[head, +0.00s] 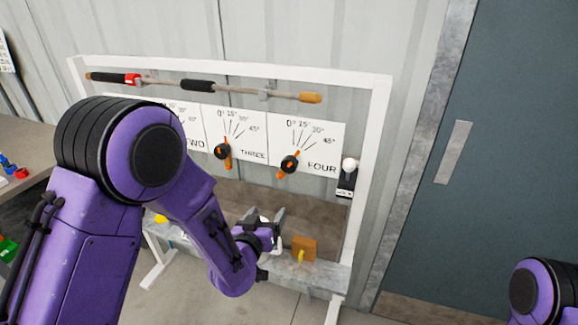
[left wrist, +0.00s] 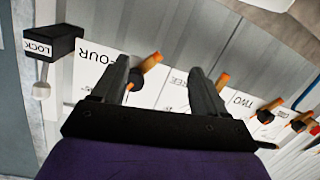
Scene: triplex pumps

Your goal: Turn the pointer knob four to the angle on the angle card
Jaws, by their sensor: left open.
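Pointer knob four (head: 289,164) has a black hub with an orange bar, on the white FOUR card (head: 320,168) marked 0°, 15°, 30° and 45°. Its bar is tilted, upper end leaning right; the exact angle is too small to read. My left gripper (head: 264,218) is open and empty, below the dial cards in the head view. In the left wrist view, knob four (left wrist: 150,62) shows between the fingers of my left gripper (left wrist: 160,68), nearer the left finger; no contact is clear. I cannot make out a separate angle card. My right gripper is out of view.
Knob three (head: 222,151) is left of knob four. A white-balled lever (head: 348,165) on a black LOCK box (left wrist: 55,43) is to its right. A white frame (head: 377,125) surrounds the panel. An orange-brown block (head: 304,247) sits on the ledge below. A door (head: 500,150) stands right.

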